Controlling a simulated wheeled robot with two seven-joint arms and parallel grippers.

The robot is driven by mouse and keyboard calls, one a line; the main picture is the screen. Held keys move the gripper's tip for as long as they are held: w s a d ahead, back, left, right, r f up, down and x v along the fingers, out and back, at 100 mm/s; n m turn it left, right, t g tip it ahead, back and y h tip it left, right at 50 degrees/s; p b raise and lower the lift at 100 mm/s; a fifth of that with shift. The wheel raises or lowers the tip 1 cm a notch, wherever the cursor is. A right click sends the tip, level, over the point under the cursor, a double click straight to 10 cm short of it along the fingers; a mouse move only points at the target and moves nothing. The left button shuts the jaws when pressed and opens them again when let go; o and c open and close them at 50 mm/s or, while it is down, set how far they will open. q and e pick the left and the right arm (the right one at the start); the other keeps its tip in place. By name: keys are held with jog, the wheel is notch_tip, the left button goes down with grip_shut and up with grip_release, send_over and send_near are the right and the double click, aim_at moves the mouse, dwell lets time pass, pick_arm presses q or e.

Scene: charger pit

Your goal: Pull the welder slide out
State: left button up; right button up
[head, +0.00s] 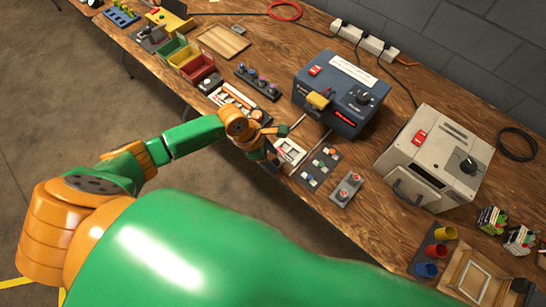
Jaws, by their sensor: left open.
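The welder (338,92) appears to be the dark blue box at the back of the bench, with a red switch, a black knob, a red display and a yellow part on its front. Two thin rods reach out from its front towards me. The slide (291,152), a small pale plate, sits at the near end of these rods, away from the box. My left gripper (277,147) is open at the slide's left edge. Whether its fingers touch the slide is too small to tell. My right gripper is not in view.
A grey oven-like box (436,155) stands right of the welder. Small parts trays (320,166) and a grey two-button box (346,189) lie close right of the slide. A dark strip with knobs (258,82) and coloured bins (186,61) are to the left.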

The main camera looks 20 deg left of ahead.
pick_arm(q)
jog(key=v, duration=0.6)
jog(key=shift+r, duration=0.3)
jog(key=shift+a, duration=0.1)
